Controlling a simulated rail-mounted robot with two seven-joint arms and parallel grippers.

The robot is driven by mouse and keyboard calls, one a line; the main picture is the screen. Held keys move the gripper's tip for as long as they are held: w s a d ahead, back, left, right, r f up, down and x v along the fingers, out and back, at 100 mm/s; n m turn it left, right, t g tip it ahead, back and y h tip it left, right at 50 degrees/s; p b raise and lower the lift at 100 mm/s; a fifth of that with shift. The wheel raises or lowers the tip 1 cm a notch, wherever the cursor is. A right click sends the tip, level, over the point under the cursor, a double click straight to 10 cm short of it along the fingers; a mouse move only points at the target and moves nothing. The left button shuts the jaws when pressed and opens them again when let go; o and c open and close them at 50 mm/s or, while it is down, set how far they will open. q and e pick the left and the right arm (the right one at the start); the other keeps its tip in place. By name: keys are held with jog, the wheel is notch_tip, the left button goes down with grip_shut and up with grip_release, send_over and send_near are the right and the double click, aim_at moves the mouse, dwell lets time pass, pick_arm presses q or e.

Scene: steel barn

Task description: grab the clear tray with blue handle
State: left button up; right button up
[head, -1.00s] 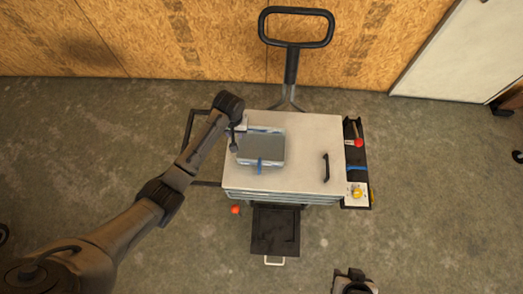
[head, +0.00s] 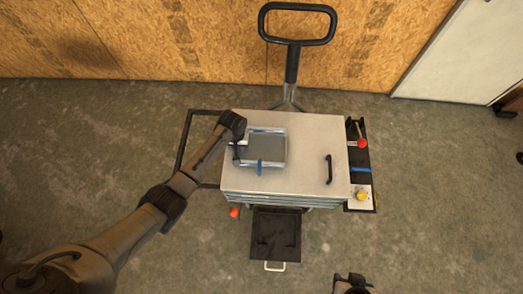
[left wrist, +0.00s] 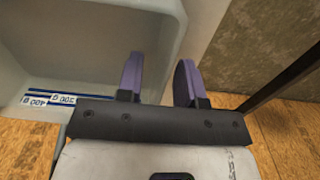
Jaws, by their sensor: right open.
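The clear tray (head: 268,151) looks grey-blue and sits on the cart top, left of its middle. Its blue handle (head: 260,167) is on the near side. In the left wrist view the tray (left wrist: 75,45) fills the upper left. My left gripper (left wrist: 158,78) is open at the tray's side wall, with one purple-padded finger over the inside and the other outside. I cannot tell whether the pads touch the wall. In the head view its fingers are mostly hidden by the wrist. My right gripper (head: 350,282) is open at the bottom edge, away from the tray.
The cart (head: 300,180) has a pale top, a black grip at right and a push handle (head: 296,10) at the back. A black open bin (head: 275,232) is in front. The cart top's right half is mostly clear.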

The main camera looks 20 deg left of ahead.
pick_arm(q)
jog(key=shift+f, duration=0.35)
grip_shut()
